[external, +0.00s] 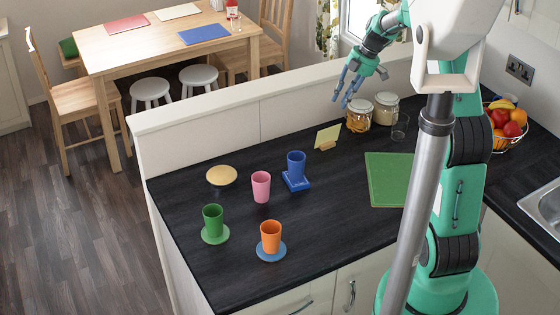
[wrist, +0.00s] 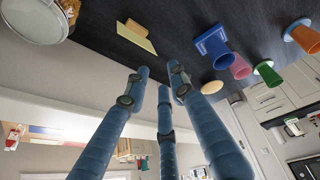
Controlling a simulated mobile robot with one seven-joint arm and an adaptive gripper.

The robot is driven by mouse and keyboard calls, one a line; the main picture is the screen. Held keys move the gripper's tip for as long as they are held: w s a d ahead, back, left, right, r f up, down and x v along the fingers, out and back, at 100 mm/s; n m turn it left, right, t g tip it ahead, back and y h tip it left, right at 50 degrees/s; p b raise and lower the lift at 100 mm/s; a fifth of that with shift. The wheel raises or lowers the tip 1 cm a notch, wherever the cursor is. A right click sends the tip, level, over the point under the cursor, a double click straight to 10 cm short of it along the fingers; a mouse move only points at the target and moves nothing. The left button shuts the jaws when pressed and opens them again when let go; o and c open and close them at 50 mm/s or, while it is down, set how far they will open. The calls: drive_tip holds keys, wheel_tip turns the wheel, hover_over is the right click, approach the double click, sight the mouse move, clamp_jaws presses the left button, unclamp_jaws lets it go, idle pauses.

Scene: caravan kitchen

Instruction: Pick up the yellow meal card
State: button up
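The yellow meal card (external: 328,135) stands slanted in a small wooden holder (external: 327,147) on the dark counter, near the low back wall. In the wrist view the card (wrist: 135,40) and its holder (wrist: 136,26) are ahead of the fingertips, a little left of centre. My gripper (external: 343,97) is raised above the counter, above and slightly right of the card in the external view. Its blue fingers (wrist: 160,76) are apart with nothing between them, and they do not touch the card.
Two lidded jars (external: 359,115) (external: 385,108) and a clear glass (external: 400,127) stand right of the card. A green board (external: 388,180) lies in front. Blue (external: 296,165), pink (external: 261,186), green (external: 213,219) and orange (external: 271,236) cups are to the left. A fruit bowl (external: 507,127) is far right.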

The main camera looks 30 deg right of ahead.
drive_tip(key=w+d+f+n, duration=0.2)
drive_tip(key=w+d+f, duration=0.1)
drive_tip(key=f, duration=0.3)
drive_tip(key=shift+w+d+f+y, duration=0.3)
drive_tip(key=shift+d+y, duration=0.1)
drive_tip(key=shift+d, duration=0.2)
drive_tip(key=shift+f, duration=0.1)
approach(323, 143)
drive_tip(key=shift+w+f, duration=0.15)
drive_tip(key=shift+f, duration=0.25)
drive_tip(key=shift+a, duration=0.1)
drive_tip(key=shift+b+x, duration=0.3)
drive_tip(key=shift+x, duration=2.45)
clamp_jaws()
